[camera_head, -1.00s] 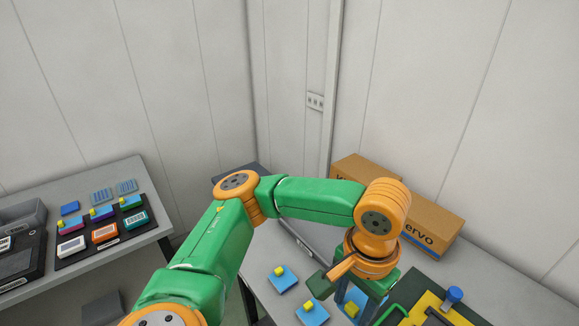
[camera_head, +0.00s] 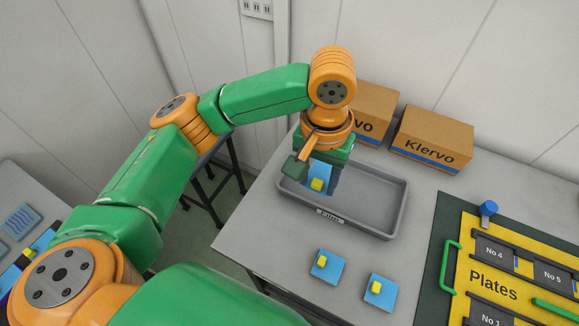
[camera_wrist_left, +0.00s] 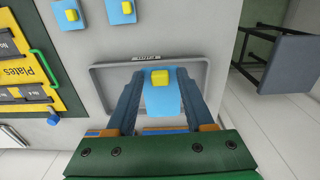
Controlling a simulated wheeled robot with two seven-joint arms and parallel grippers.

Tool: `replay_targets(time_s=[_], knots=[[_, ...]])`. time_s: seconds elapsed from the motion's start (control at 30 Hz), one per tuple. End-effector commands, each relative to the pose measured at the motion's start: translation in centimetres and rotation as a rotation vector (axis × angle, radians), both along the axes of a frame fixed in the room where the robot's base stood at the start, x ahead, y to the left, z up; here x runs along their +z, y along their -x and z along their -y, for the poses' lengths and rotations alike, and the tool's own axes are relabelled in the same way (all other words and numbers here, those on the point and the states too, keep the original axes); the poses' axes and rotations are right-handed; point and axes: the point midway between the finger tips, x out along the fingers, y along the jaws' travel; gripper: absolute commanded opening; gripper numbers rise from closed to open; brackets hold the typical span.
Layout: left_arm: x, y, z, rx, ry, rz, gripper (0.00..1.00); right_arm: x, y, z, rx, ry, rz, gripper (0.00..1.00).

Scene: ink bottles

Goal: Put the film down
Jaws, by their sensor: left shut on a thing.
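My left gripper (camera_head: 322,172) is shut on a blue square film (camera_head: 320,170) with a yellow tab. It hangs over the left part of a grey tray (camera_head: 390,207) in the head view. In the left wrist view the held film (camera_wrist_left: 161,104) sits between the two dark fingers, with the tray (camera_wrist_left: 110,69) behind it. I cannot tell whether the film touches the tray floor. The rest of the tray looks empty. The tray has a small label on its front rim. My right gripper is not in view.
Two more blue films, one (camera_head: 328,267) left and one (camera_head: 381,293) right, lie on the grey table in front of the tray. Cardboard boxes (camera_head: 432,139) stand behind it. A yellow Plates board (camera_head: 490,284) with a green handle lies at right.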

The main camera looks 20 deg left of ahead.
Motion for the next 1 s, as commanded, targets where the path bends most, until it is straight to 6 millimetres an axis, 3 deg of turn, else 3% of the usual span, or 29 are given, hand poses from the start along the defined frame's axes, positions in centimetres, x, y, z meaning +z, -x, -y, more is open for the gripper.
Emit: replay_targets(time_s=[0.2, 0.37, 0.6, 0.7, 1.0], knots=[[-1.9, -0.6, 3.4, -0.007, -0.003, -0.013, 0.31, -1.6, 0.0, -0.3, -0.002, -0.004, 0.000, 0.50], [-2.7, -1.1, 4.1, -0.005, -0.008, -0.022, 0.31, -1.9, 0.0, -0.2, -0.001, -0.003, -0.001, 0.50], [-6.2, -5.4, -1.7, 0.004, -0.009, -0.026, 0.31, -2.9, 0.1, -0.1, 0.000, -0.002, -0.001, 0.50], [-8.1, -7.0, -3.9, 0.002, -0.013, -0.027, 0.31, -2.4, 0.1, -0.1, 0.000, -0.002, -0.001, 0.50], [-12.9, -9.2, -6.6, -0.004, -0.013, -0.024, 0.31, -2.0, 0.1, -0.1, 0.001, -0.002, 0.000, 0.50]])
